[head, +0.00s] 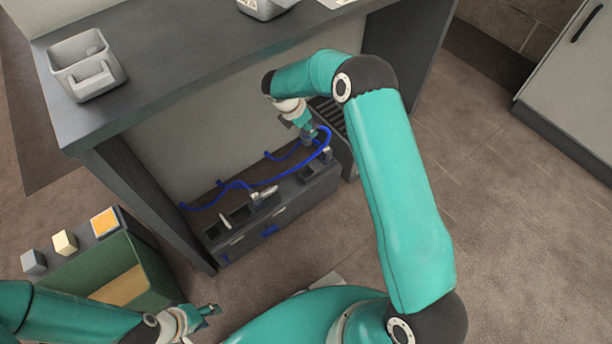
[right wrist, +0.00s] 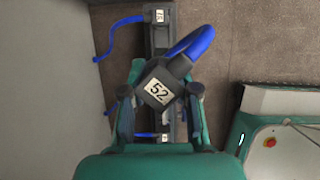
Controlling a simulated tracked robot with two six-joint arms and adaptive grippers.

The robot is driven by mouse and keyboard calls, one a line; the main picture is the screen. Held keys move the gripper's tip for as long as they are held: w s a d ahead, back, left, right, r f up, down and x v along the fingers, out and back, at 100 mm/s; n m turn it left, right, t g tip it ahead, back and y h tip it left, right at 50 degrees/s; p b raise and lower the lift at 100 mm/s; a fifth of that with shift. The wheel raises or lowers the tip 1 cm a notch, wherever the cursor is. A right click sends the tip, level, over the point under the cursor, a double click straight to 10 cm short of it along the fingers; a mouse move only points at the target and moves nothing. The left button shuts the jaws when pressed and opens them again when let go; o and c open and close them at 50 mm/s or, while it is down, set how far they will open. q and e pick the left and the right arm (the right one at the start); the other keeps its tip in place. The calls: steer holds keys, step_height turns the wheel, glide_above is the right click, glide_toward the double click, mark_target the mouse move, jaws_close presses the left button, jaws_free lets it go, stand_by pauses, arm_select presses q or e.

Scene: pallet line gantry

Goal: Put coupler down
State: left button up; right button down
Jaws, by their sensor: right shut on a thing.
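The coupler (right wrist: 153,82) is a dark block with a white label reading 52, and a thick blue hose (head: 322,147) leaves one end. My right gripper (right wrist: 160,100) is shut on it, with a finger at each side. In the head view my right gripper (head: 307,131) is above the far end of a dark grey rack (head: 284,212), and the coupler there is mostly hidden. In the right wrist view the rack (right wrist: 156,38) runs behind the coupler. My left gripper (head: 212,310) is low at the bottom, away from the rack; its jaw opening is unclear.
The rack stands under a dark bench (head: 190,55), with other blue hoses and couplers along it. A grey bin (head: 85,82) is on the bench. A green box (head: 105,262) with small blocks along its edge stands at left. Open floor (head: 520,230) lies to the right.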

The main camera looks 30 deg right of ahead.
steer(key=shift+f+b, duration=2.9)
steer(key=shift+f, duration=6.85)
steer(key=shift+f, duration=0.15)
steer(key=c, duration=0.9)
jaws_free()
steer(key=shift+o, duration=0.2)
